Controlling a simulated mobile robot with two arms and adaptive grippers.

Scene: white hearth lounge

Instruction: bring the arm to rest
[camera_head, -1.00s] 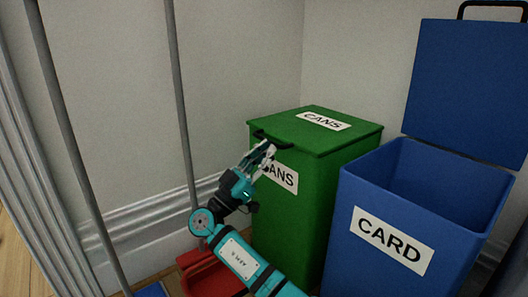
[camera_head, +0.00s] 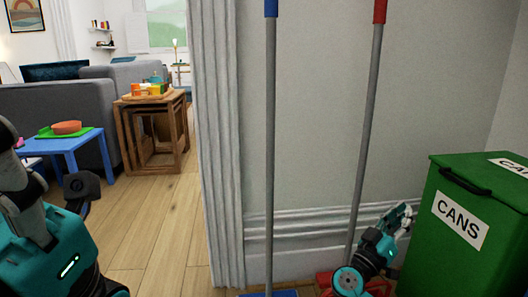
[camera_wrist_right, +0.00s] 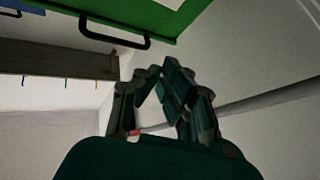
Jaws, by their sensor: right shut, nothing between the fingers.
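My right gripper (camera_head: 403,214) is in the head view at lower right, just left of the green CANS bin (camera_head: 465,235). Its fingers are shut and hold nothing. In the right wrist view the fingers (camera_wrist_right: 160,78) come together at the tips, with the bin's green lid and dark handle (camera_wrist_right: 115,32) above them. The bin's lid is closed. Parts of my left arm show at the left edge of the head view, but its fingers do not show.
A broom with a blue-topped pole (camera_head: 270,150) and one with a red-topped pole (camera_head: 367,130) lean by the wall beside my right arm. A blue table (camera_head: 85,150) and wooden nested tables (camera_head: 160,105) stand at left. Wooden floor (camera_head: 160,225) is open between.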

